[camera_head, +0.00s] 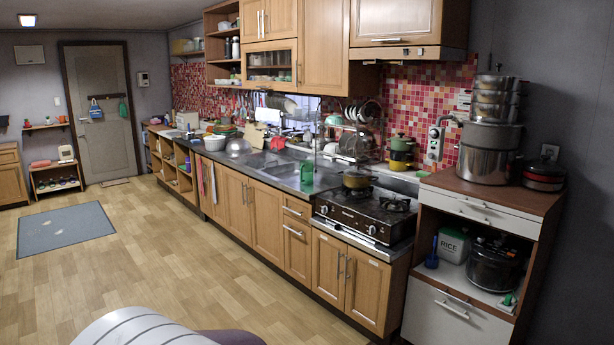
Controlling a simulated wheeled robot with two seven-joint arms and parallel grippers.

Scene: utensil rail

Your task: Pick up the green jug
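A small green jug (306,172) stands upright on the metal counter, between the sink and the gas stove. It is small in the picture and its handle cannot be made out. Nothing of mine is near it. Neither my left nor my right gripper is in view.
The sink (255,160) lies left of the jug. The gas stove (365,212), with a pot (356,180) on it, stands to the right. Stacked steel pots (488,150) top the right cabinet. The wooden floor (190,230) before the counter is clear; a grey mat (64,228) lies further left.

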